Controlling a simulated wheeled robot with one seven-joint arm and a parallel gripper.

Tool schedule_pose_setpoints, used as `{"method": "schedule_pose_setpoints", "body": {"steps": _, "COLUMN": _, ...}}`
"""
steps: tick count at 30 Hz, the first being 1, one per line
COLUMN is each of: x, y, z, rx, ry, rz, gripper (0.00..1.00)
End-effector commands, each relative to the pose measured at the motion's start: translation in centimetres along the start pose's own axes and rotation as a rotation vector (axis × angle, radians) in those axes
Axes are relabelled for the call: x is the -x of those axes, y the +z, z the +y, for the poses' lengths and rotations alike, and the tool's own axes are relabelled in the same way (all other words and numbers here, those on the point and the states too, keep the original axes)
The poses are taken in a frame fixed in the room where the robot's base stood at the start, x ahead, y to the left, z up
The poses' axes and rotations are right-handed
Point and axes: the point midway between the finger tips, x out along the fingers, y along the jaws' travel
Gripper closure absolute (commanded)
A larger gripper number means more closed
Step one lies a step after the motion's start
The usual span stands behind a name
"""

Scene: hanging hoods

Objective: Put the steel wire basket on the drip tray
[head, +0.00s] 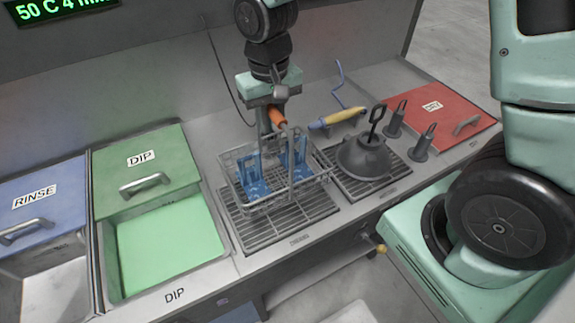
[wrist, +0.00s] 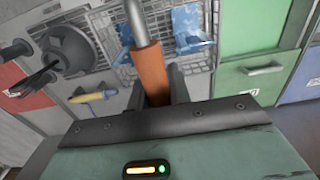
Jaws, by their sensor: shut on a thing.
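The steel wire basket (head: 308,184) has an orange grip (head: 277,115) on its handle and holds blue racks (head: 252,176). My gripper (head: 270,122) is shut on the orange grip, which also shows in the wrist view (wrist: 151,72) between my fingers (wrist: 158,95). The basket is roughly level over the left slatted drip tray (head: 262,236). I cannot tell whether its underside touches the slats or hangs just above them. The basket covers the back part of this tray. In the wrist view the basket's wires (wrist: 187,20) show only in part.
A second slatted tray (head: 352,188) to the right bears a dark grey bell-shaped hood (head: 363,158). Two grey pegs (head: 422,143) and a red lid (head: 440,112) are farther right. A partly open green DIP basin (head: 168,245) is left.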

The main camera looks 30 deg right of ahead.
Motion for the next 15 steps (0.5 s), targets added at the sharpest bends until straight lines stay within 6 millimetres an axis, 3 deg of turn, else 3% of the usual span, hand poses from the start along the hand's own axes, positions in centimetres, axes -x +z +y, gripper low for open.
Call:
{"method": "schedule_pose_setpoints", "body": {"steps": 9, "x": -4.2, "y": 0.1, "z": 0.0, "rx": 0.001, "ry": 0.001, "rz": -0.004, "gripper": 1.00}}
{"method": "schedule_pose_setpoints", "body": {"steps": 15, "x": -5.4, "y": 0.1, "z": 0.0, "rx": 0.000, "ry": 0.001, "rz": -0.003, "gripper": 1.00}}
